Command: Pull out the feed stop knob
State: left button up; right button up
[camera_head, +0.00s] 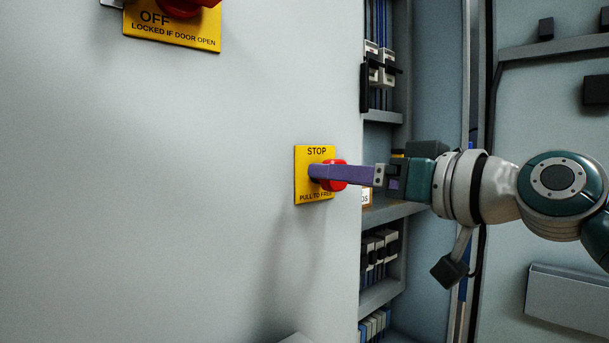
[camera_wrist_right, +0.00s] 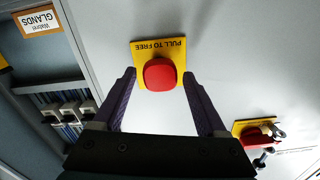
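The feed stop knob (camera_head: 338,174) is a red mushroom knob on a yellow plate (camera_head: 316,153) marked STOP and PULL TO FREE, on the grey cabinet face. In the right wrist view the knob (camera_wrist_right: 160,74) lies ahead, between and just beyond the fingertips. My right gripper (camera_head: 318,173) comes in from the right with purple fingers. In the right wrist view it is open (camera_wrist_right: 160,76), with a finger on each side of the knob and gaps visible between. In the head view the near finger covers part of the knob. My left gripper is not in view.
A yellow plate with a red switch, marked OFF, LOCKED IF DOOR OPEN (camera_head: 175,25), is at upper left. Right of the panel edge, an open cabinet holds shelves (camera_head: 385,215) and electrical parts (camera_head: 378,250). The panel left of the knob is clear.

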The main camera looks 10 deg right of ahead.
jog(key=shift+o, duration=0.3)
jog(key=shift+w, duration=0.1)
jog(key=v, duration=1)
